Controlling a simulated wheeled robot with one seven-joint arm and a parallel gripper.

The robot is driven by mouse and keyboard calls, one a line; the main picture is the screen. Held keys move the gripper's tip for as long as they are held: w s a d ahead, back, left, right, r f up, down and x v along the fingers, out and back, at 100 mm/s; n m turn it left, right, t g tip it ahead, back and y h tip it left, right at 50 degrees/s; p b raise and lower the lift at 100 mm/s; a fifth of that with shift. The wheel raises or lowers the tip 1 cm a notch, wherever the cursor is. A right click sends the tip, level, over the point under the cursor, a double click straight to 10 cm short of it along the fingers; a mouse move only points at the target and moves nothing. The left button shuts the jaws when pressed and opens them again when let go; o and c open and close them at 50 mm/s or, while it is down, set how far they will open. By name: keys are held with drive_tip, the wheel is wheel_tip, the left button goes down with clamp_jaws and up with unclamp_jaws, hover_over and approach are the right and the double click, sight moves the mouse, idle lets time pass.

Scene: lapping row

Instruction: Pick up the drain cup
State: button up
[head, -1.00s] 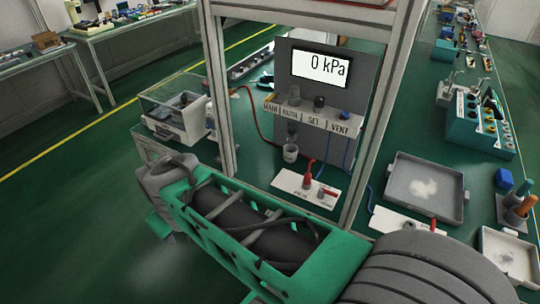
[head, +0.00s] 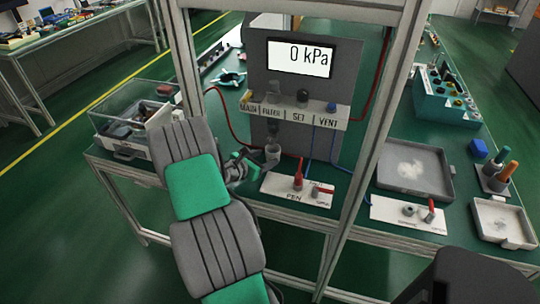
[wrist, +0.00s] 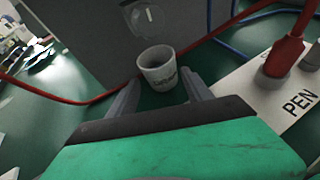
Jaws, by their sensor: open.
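The drain cup (wrist: 159,72) is a small pale cup with dark marking. In the wrist view it stands upright on the green bench against the grey panel, just beyond and between the fingertips of my gripper (wrist: 160,90). The fingers are apart, one on each side of the cup's lower front, with nothing held. In the head view the cup (head: 272,153) shows below the filter, just right of my gripper (head: 248,162). My arm hides the bench to its left. Contact between fingers and cup cannot be told.
The grey panel (head: 338,90) with a 0 kPa display stands right behind the cup. A red hose (wrist: 60,97) runs beside it. The white PEN plate (head: 275,187) with red fittings is close on the right. Frame posts (head: 370,140) flank the panel.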

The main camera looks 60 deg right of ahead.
sight(268, 157)
drive_tip(key=x, duration=0.4)
drive_tip(key=shift+s+d+f, duration=0.15)
drive_tip(key=shift+s+d, duration=0.05)
drive_tip(key=shift+d, duration=0.15)
drive_tip(key=c, duration=1.1)
